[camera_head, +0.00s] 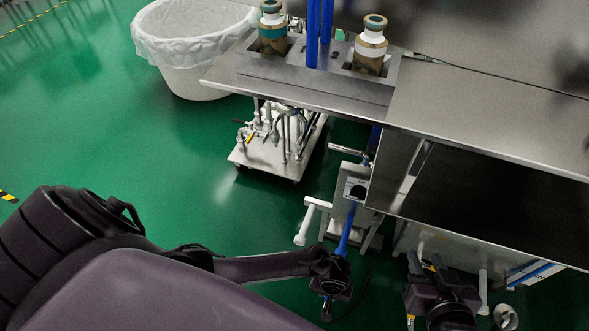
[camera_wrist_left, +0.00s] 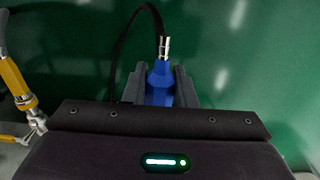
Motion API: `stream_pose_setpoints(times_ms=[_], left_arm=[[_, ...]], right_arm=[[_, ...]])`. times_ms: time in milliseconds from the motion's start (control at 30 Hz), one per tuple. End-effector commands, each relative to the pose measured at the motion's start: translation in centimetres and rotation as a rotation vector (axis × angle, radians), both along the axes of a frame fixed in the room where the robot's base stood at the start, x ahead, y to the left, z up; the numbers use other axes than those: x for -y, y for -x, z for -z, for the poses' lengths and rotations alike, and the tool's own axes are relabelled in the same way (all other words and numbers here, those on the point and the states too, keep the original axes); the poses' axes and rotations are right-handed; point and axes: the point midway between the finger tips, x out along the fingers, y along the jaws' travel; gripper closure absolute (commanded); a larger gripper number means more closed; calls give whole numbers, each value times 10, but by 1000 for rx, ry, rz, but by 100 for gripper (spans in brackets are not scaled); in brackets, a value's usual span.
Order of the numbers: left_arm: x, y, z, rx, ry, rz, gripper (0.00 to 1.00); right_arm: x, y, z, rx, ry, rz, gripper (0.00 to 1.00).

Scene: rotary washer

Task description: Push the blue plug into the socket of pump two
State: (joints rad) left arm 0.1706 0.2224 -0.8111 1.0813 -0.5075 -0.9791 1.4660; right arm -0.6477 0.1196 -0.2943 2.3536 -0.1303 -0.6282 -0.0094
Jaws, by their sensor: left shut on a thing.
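The blue plug (camera_wrist_left: 160,82) sits between the two dark fingers of my left gripper (camera_wrist_left: 160,90) in the left wrist view. It has a metal end and a black cable curving up and away. In the head view my left gripper (camera_head: 330,283) is low in the middle, with a bit of blue below it. A grey pump unit (camera_head: 355,189) with a black round part and a label stands just beyond it, with a blue tube (camera_head: 348,228) on it. I cannot tell whether this is pump two, and no socket is clear. My right gripper (camera_head: 437,285) is at lower right, its jaws unclear.
A steel table (camera_head: 480,125) overhangs the pump. Two bottles (camera_head: 272,32) (camera_head: 369,45) stand in its rack. A white trolley with pipes (camera_head: 275,150) and a lined bin (camera_head: 190,45) stand farther back. Green floor (camera_head: 120,140) is open at left.

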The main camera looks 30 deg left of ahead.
Motion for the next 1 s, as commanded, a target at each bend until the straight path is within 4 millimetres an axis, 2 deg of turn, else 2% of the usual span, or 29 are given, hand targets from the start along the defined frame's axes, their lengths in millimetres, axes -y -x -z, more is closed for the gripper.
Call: stream_pose_setpoints(times_ms=[1000], left_arm=[[-9, -40, 0, 0, 2, -1, 100]], right_arm=[[0, 0, 9, 0, 0, 0, 67]])
